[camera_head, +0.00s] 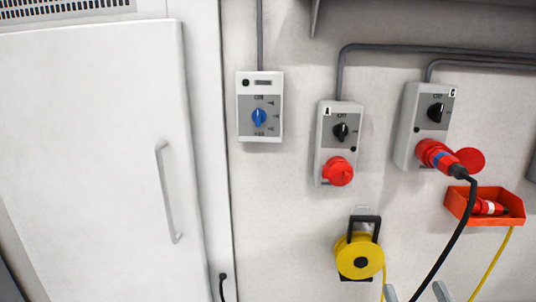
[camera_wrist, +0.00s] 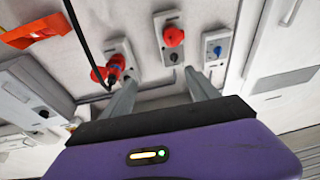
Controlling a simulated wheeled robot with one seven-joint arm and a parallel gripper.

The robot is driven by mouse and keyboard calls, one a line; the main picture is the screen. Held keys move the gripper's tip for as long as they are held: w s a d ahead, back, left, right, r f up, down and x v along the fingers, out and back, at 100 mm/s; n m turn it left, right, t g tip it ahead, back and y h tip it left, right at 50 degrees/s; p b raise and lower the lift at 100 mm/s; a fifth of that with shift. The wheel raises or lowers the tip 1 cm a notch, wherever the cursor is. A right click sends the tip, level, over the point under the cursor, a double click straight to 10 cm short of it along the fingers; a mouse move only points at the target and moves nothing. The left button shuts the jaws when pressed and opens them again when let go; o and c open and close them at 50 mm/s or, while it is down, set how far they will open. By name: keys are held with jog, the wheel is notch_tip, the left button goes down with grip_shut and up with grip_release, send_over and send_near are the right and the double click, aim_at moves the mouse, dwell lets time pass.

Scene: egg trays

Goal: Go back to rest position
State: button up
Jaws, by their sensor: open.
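My gripper (camera_head: 415,291) shows only as two grey fingertips at the bottom edge of the head view, apart from each other. In the wrist view my gripper (camera_wrist: 162,78) is open, with nothing between its two grey fingers, and points toward the wall. Its purple body fills the bottom of that view. The rest of my arm is hidden in the head view.
The wall carries a blue-knob switch box (camera_head: 260,90), a socket box with a red cap (camera_head: 338,171) and a socket box holding a red plug (camera_head: 440,155) with a black cable. A yellow reel (camera_head: 359,256) and orange bin (camera_head: 513,207) hang lower. A white door (camera_head: 90,150) stands left.

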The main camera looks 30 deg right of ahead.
jog(key=s+a+f+n+g+y, duration=0.4)
jog(key=s+a+f+y, duration=0.6)
jog(key=s+a+f, duration=0.5)
jog(key=s+a+n, duration=0.1)
jog(key=a, duration=0.1)
jog(key=shift+a, duration=0.35)
jog(key=shift+f, duration=0.1)
